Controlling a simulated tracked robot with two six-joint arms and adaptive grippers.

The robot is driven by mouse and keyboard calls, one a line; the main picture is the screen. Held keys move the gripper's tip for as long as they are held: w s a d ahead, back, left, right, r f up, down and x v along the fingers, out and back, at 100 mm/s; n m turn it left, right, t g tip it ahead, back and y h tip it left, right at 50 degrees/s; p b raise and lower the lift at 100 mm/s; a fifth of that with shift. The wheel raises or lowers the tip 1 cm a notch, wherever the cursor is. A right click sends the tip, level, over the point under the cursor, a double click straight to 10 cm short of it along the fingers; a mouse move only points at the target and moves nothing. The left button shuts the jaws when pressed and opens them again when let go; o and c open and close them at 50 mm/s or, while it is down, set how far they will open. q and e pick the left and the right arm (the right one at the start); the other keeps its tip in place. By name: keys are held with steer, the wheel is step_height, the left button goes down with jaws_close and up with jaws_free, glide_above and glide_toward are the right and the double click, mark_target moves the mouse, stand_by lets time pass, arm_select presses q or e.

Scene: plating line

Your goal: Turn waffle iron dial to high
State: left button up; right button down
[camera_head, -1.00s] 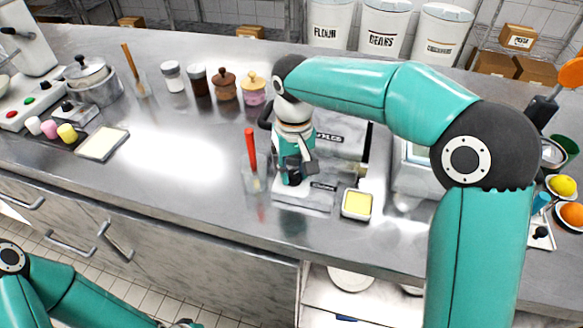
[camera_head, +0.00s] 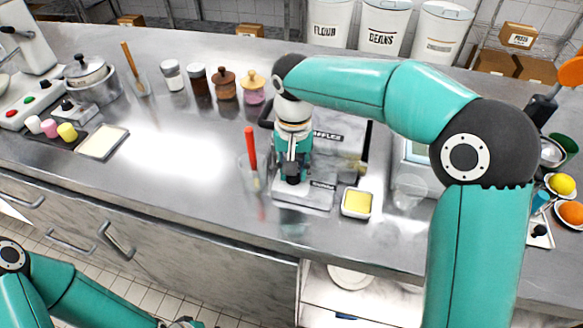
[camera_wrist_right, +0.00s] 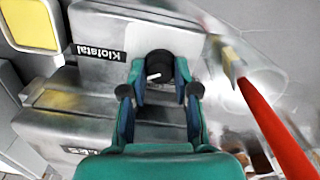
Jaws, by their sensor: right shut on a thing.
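The waffle iron (camera_head: 344,128) stands in the middle of the metal counter, partly hidden by my right arm. In the right wrist view its grey body (camera_wrist_right: 170,22) fills the upper middle. Its black round dial (camera_wrist_right: 159,64) has a white pointer mark directed to the left and slightly down. My right gripper (camera_wrist_right: 160,76) points down at the front of the iron, its two fingers shut on either side of the dial. In the head view this gripper (camera_head: 292,174) hides most of the dial. My left gripper (camera_head: 184,322) only just shows at the bottom edge, away from the counter.
A glass with a red-handled tool (camera_head: 251,160) stands close left of my right gripper. A square dish of yellow food (camera_head: 357,203) sits right of the iron's base. Several jars line the back left. The counter's left middle is clear.

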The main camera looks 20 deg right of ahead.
steer(key=shift+w+r, duration=0.2)
steer(key=c, duration=0.9)
jaws_free()
steer(key=shift+f, duration=0.1)
steer(key=shift+o, duration=0.2)
steer(key=shift+s, duration=0.1)
step_height(320, 180, up, 12)
steer(key=shift+f, duration=0.1)
